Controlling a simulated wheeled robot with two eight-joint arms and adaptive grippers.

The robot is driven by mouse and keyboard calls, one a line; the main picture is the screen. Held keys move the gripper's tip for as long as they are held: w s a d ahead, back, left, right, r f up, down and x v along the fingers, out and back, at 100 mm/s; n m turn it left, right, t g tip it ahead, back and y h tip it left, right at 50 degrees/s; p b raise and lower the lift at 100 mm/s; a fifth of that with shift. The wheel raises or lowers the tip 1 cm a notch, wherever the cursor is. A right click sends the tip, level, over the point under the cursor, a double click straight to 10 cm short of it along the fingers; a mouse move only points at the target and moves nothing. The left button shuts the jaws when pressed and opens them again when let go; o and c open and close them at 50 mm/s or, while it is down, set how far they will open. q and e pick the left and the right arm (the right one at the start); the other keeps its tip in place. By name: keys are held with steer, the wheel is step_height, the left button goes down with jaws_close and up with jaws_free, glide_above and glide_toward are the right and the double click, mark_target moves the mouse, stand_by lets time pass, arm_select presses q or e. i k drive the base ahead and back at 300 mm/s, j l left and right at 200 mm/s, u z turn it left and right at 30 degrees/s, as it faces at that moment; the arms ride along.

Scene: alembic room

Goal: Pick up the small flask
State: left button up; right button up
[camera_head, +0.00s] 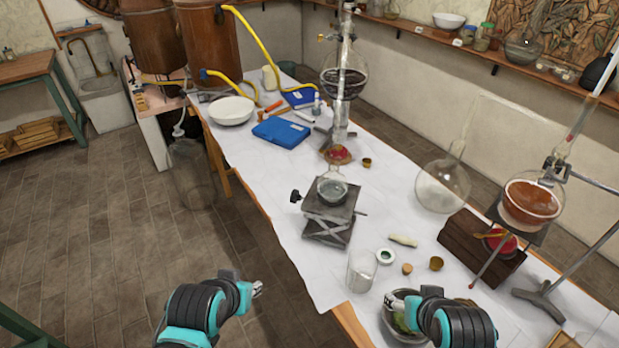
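A small round glass flask (332,187) stands on a lab jack (330,213) near the middle of the white-covered table. Its lower part looks grey, and its neck rises below the tall glass apparatus. My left gripper (257,289) is off the table's near left edge, in front of and to the left of the jack, apart from the flask.
A clear beaker (361,271) stands between the grippers and the jack. A large round flask (440,187) and a stand-held flask with orange liquid (531,203) are on the right. A tall glass apparatus (343,84) rises behind the jack. Open floor lies left.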

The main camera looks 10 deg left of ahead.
mark_target(331, 186)
steer(key=k+j+z, duration=0.1)
steer(key=k, duration=0.2)
steer(key=k+j+z, duration=0.1)
steer(key=k, duration=0.15)
steer(key=z, duration=1.55)
steer(key=u, duration=1.65)
steer(key=i+j+z, duration=0.35)
steer(key=j, duration=0.25)
steer(key=i+j+z, duration=0.15)
steer(key=j, duration=0.2)
steer(key=i+j+z, duration=0.2)
steer(key=j, duration=0.2)
steer(key=i+j+z, duration=0.15)
steer(key=j, duration=0.25)
steer(key=i+j+z, duration=0.2)
steer(key=j, duration=0.2)
steer(key=k+l, duration=0.05)
steer(key=k, duration=0.05)
